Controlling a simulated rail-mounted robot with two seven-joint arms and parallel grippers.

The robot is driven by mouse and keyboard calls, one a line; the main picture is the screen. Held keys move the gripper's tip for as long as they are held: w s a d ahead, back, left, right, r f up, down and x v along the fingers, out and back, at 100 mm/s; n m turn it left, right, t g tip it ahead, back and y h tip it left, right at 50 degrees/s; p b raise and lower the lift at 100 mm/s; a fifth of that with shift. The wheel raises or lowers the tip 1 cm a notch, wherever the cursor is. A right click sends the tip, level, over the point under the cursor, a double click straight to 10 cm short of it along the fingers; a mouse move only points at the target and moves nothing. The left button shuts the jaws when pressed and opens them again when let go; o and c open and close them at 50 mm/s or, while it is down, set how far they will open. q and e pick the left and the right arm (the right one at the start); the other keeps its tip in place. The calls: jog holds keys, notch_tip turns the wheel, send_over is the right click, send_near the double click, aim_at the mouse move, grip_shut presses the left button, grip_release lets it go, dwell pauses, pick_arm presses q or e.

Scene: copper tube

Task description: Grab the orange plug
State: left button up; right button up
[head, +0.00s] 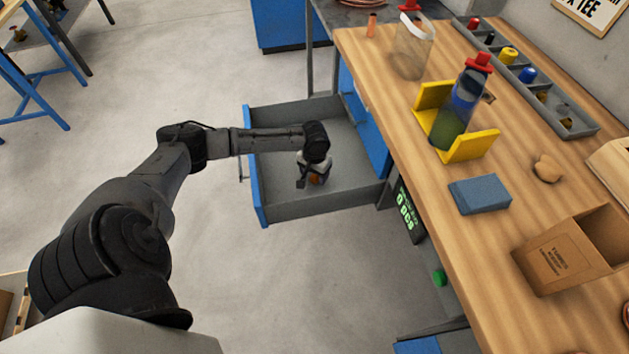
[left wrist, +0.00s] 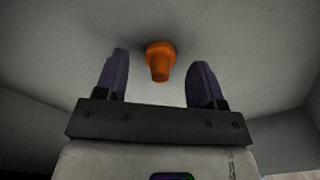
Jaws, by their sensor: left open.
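The orange plug (left wrist: 159,62) lies on the grey floor of the open drawer and shows whole in the left wrist view. My left gripper (left wrist: 158,78) is open, one dark finger on each side of the plug, with gaps to both. In the head view my left gripper (head: 309,180) points down inside the drawer. I cannot tell how far its fingertips are above the drawer floor. My right gripper is not in view.
The drawer (head: 340,195) has grey walls and a blue front around my gripper. The wooden workbench (head: 400,100) stands close on the right, with a yellow holder (head: 470,147), a blue block (head: 479,194) and a cardboard box (head: 560,257).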

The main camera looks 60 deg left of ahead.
pick_arm(q)
jog(key=shift+f, duration=0.65)
